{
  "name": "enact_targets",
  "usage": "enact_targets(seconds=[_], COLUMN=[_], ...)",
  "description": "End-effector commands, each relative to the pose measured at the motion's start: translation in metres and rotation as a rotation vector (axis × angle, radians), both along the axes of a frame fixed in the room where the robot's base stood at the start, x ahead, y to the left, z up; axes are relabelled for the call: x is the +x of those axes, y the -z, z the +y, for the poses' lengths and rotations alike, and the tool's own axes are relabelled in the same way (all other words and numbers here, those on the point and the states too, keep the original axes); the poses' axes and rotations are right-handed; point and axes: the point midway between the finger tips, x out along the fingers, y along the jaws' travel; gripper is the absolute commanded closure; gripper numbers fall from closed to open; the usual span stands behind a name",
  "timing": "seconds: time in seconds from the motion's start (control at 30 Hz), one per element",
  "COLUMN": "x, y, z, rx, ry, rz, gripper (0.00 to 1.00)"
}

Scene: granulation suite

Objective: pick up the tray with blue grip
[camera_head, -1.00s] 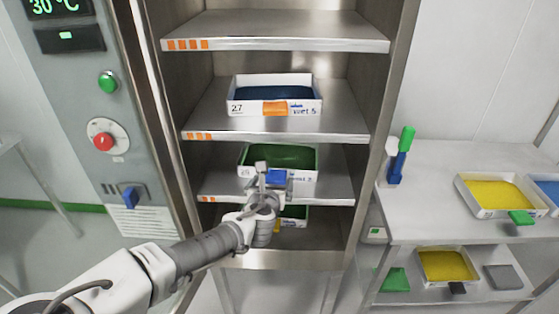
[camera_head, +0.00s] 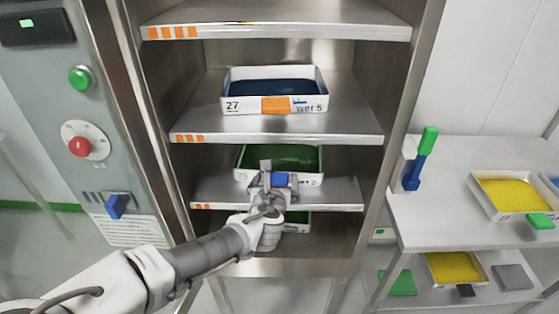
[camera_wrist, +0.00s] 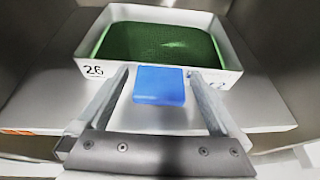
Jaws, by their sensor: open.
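The tray with blue grip (camera_head: 243,175) is a white tray with green contents on the third shelf of the steel cabinet. In the wrist view the tray (camera_wrist: 237,62) carries the number 26 on its front wall. Its blue grip (camera_wrist: 160,86) sticks out from the front. My gripper (camera_wrist: 160,80) is open, with one finger on each side of the blue grip and a gap showing on both sides. In the head view my gripper (camera_head: 277,176) is in front of the tray and hides part of its front wall.
A tray with an orange grip (camera_head: 276,104) stands on the shelf above. Another tray (camera_head: 297,222) is partly hidden below. At right, a side table (camera_head: 440,210) holds trays of yellow contents and a blue-green upright object (camera_head: 420,160). A control panel is at left.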

Motion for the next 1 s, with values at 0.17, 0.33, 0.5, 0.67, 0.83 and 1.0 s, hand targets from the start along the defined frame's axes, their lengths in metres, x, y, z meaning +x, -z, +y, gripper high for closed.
enact_targets(seconds=[0.17, 0.33, 0.5, 0.67, 0.83, 1.0], x=[-0.0006, -0.0005, -0.0004, -0.0003, -0.0003, 0.0], y=[0.0001, 0.0, 0.0001, 0.0001, 0.0001, -0.0006], z=[-0.0001, -0.0002, -0.0002, -0.0002, -0.0002, -0.0001], rx=[0.0, 0.0, 0.0, 0.0, 0.0, 0.001], ry=[0.0, 0.0, 0.0, 0.0, 0.0, 0.0], rz=[0.0, 0.0, 0.0, 0.0, 0.0, -0.002], gripper=[0.0, 0.11, 0.41, 0.7, 1.0, 1.0])
